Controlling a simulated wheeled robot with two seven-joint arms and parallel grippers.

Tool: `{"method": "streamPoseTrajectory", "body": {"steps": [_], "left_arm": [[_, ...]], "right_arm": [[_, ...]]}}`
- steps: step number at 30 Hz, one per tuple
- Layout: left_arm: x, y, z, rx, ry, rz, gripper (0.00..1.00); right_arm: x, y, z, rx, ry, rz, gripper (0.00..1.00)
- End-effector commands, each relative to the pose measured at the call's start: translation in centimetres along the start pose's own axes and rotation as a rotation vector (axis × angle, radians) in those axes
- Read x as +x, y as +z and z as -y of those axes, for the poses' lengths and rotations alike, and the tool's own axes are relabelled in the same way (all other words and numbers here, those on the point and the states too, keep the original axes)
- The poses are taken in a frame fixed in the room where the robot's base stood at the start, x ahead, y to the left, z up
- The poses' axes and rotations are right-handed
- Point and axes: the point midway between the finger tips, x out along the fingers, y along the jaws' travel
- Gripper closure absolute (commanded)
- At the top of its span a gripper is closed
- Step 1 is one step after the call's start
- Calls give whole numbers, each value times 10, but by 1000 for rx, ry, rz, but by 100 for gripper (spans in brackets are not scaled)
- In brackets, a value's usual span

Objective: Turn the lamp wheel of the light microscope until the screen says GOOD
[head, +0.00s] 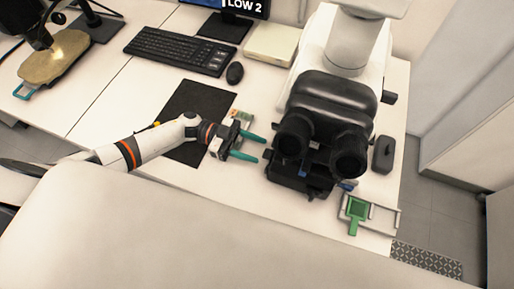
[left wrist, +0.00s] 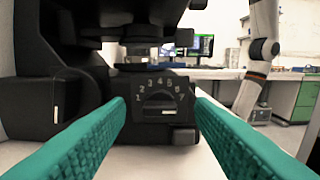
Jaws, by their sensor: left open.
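The light microscope (head: 345,60) stands at the right of the table, with a white body and black eyepieces. In the left wrist view its black lower body (left wrist: 55,85) fills the left and middle. The lamp wheel (left wrist: 158,104) shows there under an arc of numbers from 1 to 7, between and beyond my fingertips. My left gripper (head: 252,146) is open and empty, its green fingers pointing at the microscope's left side, apart from it. The screen (head: 240,8) at the top reads "LOW 2"; its upper part is cut off. My right gripper is not in view.
A keyboard (head: 180,50), a mouse (head: 235,73) and a black mat (head: 200,110) lie left of the microscope. A green and white slide holder (head: 372,213) lies at the table's right front, near a dark object (head: 384,154).

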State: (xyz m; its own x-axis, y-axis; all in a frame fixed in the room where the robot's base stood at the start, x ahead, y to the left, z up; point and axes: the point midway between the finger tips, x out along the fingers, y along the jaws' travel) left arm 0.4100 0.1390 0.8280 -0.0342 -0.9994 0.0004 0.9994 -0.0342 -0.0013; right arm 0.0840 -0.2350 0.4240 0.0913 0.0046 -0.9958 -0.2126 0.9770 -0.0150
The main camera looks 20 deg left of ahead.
Motion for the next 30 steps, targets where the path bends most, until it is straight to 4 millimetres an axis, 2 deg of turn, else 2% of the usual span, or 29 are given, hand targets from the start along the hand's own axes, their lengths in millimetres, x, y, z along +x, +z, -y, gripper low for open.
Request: {"method": "streamPoseTrajectory", "body": {"steps": [9,15,20,30], "left_arm": [[-69,-5,-1,1,2,-5,51],[-97,-3,-1,1,2,-4,51],[-105,-1,0,1,1,0,51],[-105,0,0,1,1,-1,51]], "right_arm": [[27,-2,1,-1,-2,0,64],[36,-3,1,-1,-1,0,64],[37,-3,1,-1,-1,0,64],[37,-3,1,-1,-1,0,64]]}}
